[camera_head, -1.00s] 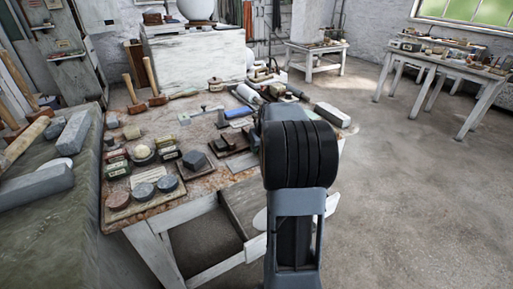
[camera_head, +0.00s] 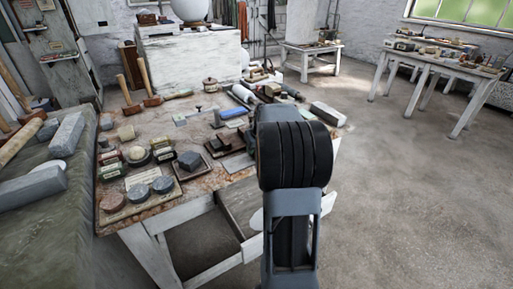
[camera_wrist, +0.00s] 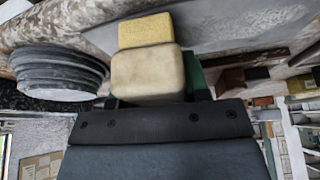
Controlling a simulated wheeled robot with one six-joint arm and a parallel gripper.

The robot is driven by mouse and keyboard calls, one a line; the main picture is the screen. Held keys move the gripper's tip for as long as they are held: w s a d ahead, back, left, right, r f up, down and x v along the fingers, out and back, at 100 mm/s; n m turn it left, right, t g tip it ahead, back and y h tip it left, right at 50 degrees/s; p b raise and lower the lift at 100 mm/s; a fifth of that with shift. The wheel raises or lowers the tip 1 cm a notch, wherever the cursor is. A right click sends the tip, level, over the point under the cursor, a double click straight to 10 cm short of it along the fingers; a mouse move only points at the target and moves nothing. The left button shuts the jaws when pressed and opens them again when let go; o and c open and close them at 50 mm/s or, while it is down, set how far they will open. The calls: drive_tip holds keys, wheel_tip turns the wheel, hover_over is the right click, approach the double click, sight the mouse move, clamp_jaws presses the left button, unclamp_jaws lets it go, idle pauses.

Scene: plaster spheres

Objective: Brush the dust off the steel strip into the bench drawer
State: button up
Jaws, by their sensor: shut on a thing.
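In the wrist view, my gripper (camera_wrist: 158,100) is shut on what looks like a brush, with a cream rounded body (camera_wrist: 148,74) and a yellow fibrous end (camera_wrist: 145,31). A grey flat surface, apparently the steel strip (camera_wrist: 225,32), lies beyond the yellow end, with pale patches like dust; I cannot tell whether they touch. In the head view, the likely strip (camera_head: 238,163) shows as a grey plate on the bench beside my arm. The bench drawer (camera_head: 236,208) is open below it. My arm hides the gripper and brush in the head view.
The bench (camera_head: 195,135) is crowded. Mallets (camera_head: 148,80) stand at the left. The floor (camera_head: 400,190) to the right is clear.

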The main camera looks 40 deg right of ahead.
drive_tip(key=shift+s+f+b, duration=0.1)
drive_tip(key=shift+f+b, duration=0.2)
drive_tip(key=shift+f, duration=0.25)
idle(0.9)
drive_tip(key=shift+r, duration=0.1)
drive_tip(key=shift+w+d+r+p, duration=0.15)
drive_tip(key=shift+w+p, duration=0.45)
drive_tip(key=shift+w, duration=0.45)
drive_tip(key=shift+s+b, duration=0.3)
drive_tip(key=shift+s, duration=0.05)
drive_tip(key=shift+s+a+r+b, duration=0.1)
drive_tip(key=shift+s+a+b, duration=0.1)
drive_tip(key=shift+s, duration=0.35)
drive_tip(key=shift+s+a+b, duration=0.1)
drive_tip(key=shift+s+b, duration=0.15)
drive_tip(key=shift+s, duration=0.35)
drive_tip(key=shift+s+a+r+b, duration=0.1)
drive_tip(key=shift+s+b, duration=0.1)
drive_tip(key=shift+s, duration=0.35)
drive_tip(key=shift+f, duration=0.1)
drive_tip(key=shift+w+d+p, duration=0.25)
drive_tip(key=shift+w+p, duration=0.25)
drive_tip(key=shift+w, duration=0.55)
drive_tip(key=shift+w+d+p, duration=0.25)
drive_tip(key=shift+w+p, duration=0.25)
drive_tip(key=shift+w, duration=0.55)
